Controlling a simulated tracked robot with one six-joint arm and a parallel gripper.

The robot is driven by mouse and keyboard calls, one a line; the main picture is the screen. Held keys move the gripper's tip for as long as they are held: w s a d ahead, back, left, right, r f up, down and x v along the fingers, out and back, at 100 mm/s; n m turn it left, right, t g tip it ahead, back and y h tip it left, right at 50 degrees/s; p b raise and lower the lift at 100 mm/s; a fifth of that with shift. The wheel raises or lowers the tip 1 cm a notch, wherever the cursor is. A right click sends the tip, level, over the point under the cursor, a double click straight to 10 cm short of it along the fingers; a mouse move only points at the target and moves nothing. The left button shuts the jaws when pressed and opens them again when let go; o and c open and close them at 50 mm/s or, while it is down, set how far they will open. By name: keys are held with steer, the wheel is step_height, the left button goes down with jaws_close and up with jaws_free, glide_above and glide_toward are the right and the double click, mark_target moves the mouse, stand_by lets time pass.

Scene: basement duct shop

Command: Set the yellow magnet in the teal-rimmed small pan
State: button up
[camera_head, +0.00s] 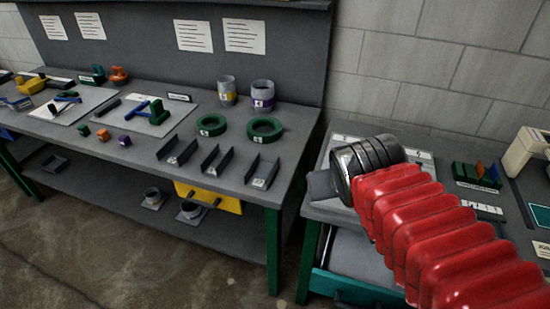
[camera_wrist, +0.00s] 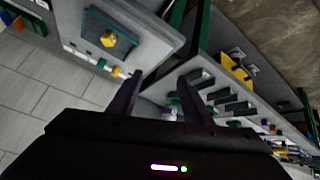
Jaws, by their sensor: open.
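The teal-rimmed pan (camera_wrist: 88,14) shows in the wrist view as a dark tray on the right bench. A yellow block (camera_wrist: 109,40), which looks like the yellow magnet, shows within its rim. I cannot tell exactly how it rests there. My gripper (camera_wrist: 158,80) is open with nothing between its dark fingers, apart from the pan and the yellow block. In the head view my gripper (camera_head: 322,186) is over the left part of the right bench, and my red arm hides the bench behind it.
The left bench holds green rings (camera_head: 265,129), grey channels (camera_head: 262,172), cans (camera_head: 262,96) and small coloured blocks. A yellow bin (camera_head: 226,200) hangs below it. On the right bench is a rack (camera_head: 477,175) with coloured pieces. A gap separates the benches.

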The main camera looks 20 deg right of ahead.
steer(key=s+a+f+n+g+y, duration=0.1)
steer(key=s+a+y, duration=0.1)
steer(key=s+a, duration=0.4)
steer(key=a, duration=0.3)
steer(key=shift+y, duration=0.4)
steer(key=shift+w, duration=0.1)
steer(key=shift+c, duration=0.6)
